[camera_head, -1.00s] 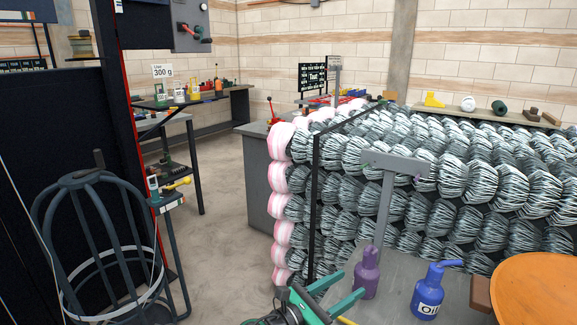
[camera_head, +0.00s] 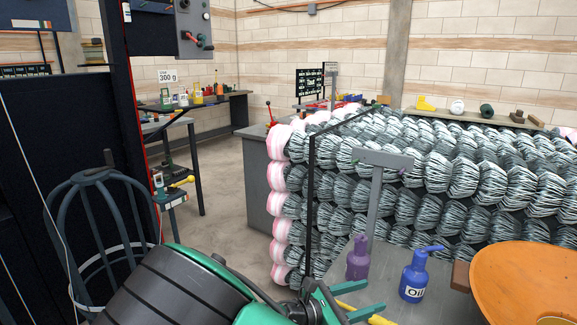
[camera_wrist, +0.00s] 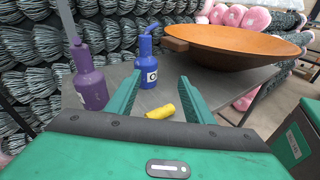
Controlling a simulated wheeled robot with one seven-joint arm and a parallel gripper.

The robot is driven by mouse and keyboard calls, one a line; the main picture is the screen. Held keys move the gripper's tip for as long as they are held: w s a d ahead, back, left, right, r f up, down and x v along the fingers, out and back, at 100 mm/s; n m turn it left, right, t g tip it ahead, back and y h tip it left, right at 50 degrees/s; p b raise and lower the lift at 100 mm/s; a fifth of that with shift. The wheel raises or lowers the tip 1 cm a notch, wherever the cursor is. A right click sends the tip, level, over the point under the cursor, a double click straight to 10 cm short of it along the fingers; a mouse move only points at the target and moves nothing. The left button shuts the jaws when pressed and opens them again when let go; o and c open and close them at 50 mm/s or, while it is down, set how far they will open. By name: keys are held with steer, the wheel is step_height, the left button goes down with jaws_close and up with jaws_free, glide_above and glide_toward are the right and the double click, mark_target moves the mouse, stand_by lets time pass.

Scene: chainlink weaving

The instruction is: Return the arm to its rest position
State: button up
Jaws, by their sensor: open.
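My arm (camera_head: 175,290), green and dark grey, fills the lower middle of the head view. My gripper (camera_head: 362,298) is at its right end, with two green fingers pointing right. In the wrist view my gripper (camera_wrist: 160,76) has its fingers spread apart, with nothing held. A small yellow object (camera_wrist: 160,111) lies on the grey table (camera_wrist: 165,95) and shows between the fingers. I cannot tell how far above the table the fingers are.
A purple bottle (camera_head: 358,258) and a blue oil bottle (camera_head: 415,275) stand on the table near the fingers. An orange dish (camera_head: 530,280) is at the right. Stacked wire coils (camera_head: 430,165) stand behind. A dark cage-like frame (camera_head: 95,225) stands at left. The floor (camera_head: 225,180) beyond is clear.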

steer(key=s+d+r+m+g+y, duration=0.1)
steer(key=s+d+m+g+y, duration=0.25)
steer(key=d+m+g, duration=0.35)
steer(key=s+d+r+m+g+y, duration=0.1)
steer(key=s+d+m+g+y, duration=0.15)
steer(key=s+d+m, duration=0.55)
steer(key=s+d+r+m+t+y, duration=0.1)
steer(key=s+d+r+m+y, duration=0.2)
steer(key=s+r+m+y, duration=0.1)
steer(key=s+d+r+m+t+y, duration=0.2)
steer(key=s+r+m+y, duration=0.3)
steer(key=s+m, duration=0.3)
steer(key=shift+s+d+r+m, duration=0.45)
steer(key=shift+s+d, duration=0.4)
steer(key=shift+s, duration=0.15)
steer(key=shift+w+f, duration=0.25)
steer(key=shift+w, duration=0.4)
